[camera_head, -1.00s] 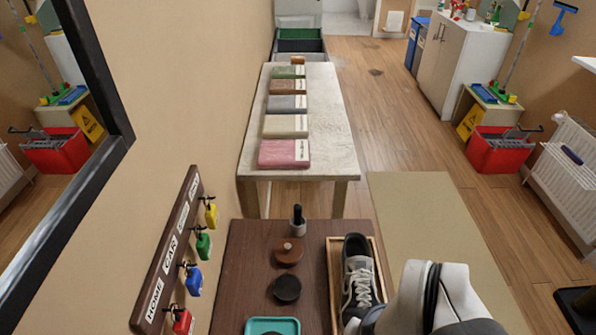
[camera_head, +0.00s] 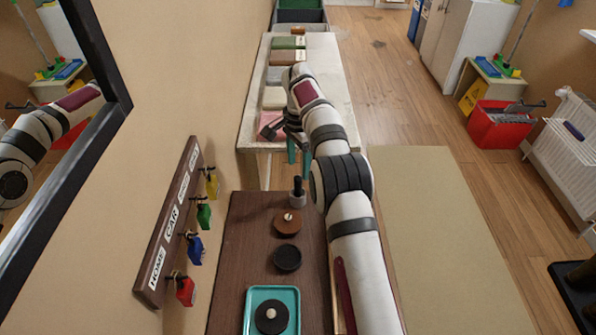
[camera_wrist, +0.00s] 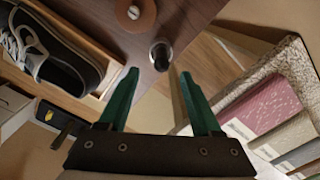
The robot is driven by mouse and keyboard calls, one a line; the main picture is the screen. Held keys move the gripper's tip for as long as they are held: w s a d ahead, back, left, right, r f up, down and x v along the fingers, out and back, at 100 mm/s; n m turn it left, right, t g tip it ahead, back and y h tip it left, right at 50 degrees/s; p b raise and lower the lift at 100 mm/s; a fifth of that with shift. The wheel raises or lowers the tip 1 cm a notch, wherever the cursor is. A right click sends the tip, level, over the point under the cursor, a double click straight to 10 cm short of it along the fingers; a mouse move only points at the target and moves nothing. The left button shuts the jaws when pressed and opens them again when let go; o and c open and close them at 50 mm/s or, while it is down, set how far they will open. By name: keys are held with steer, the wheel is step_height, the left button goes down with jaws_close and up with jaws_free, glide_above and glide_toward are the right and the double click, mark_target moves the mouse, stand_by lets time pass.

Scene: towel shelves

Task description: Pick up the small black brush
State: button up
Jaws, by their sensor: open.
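The small black brush (camera_head: 298,188) stands upright at the far end of the dark wooden bench, its black handle rising from a grey base. In the wrist view the brush (camera_wrist: 161,54) is seen nearly end-on, just beyond and between my two teal fingertips. My gripper (camera_head: 298,160) is above and slightly past it in the head view, fingers pointing down. In the wrist view my gripper (camera_wrist: 157,76) is open with nothing between the fingers. The exact height gap to the brush is hard to tell.
Close to the brush are a brown round piece (camera_head: 287,221) and a black round piece (camera_head: 287,257). A teal tray (camera_head: 249,310) holds a black disc. A shoe (camera_wrist: 50,55) sits in a wooden tray. Folded towels (camera_wrist: 260,107) lie on the light table (camera_head: 330,85). Key hooks (camera_head: 165,235) line the wall.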

mark_target(298, 183)
step_height(298, 183, down, 8)
steer(key=shift+w+r, duration=0.1)
jaws_close()
stand_by(0.4)
